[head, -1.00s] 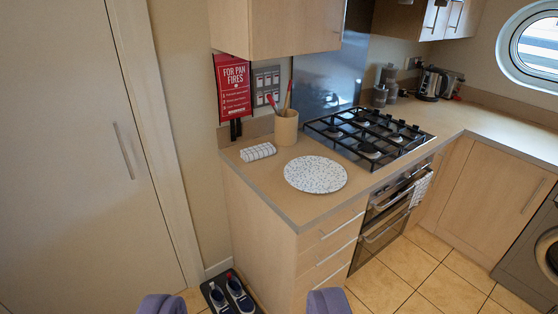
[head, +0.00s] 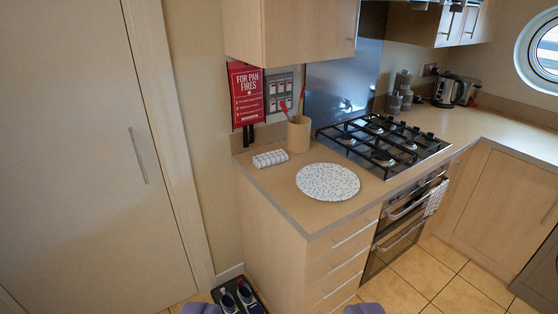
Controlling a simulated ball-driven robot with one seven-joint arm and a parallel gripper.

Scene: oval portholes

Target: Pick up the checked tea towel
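A folded or rolled white tea towel with a dark check (head: 270,158) lies on the near left end of the wooden worktop, left of the round speckled board. A second pale patterned cloth (head: 435,198) hangs over the oven door handle; its pattern is too small to be sure of. My gripper (head: 282,309) shows only as two purple fingertips at the bottom edge, set wide apart with nothing between them. It is open and well short of the worktop and both cloths.
On the worktop (head: 290,190) stand a round speckled board (head: 328,182), a utensil pot (head: 299,135) and a black gas hob (head: 382,140). A red pan-fire sign (head: 247,95) hangs behind. Shoes on a dark tray (head: 238,297) lie on the floor left of the drawers.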

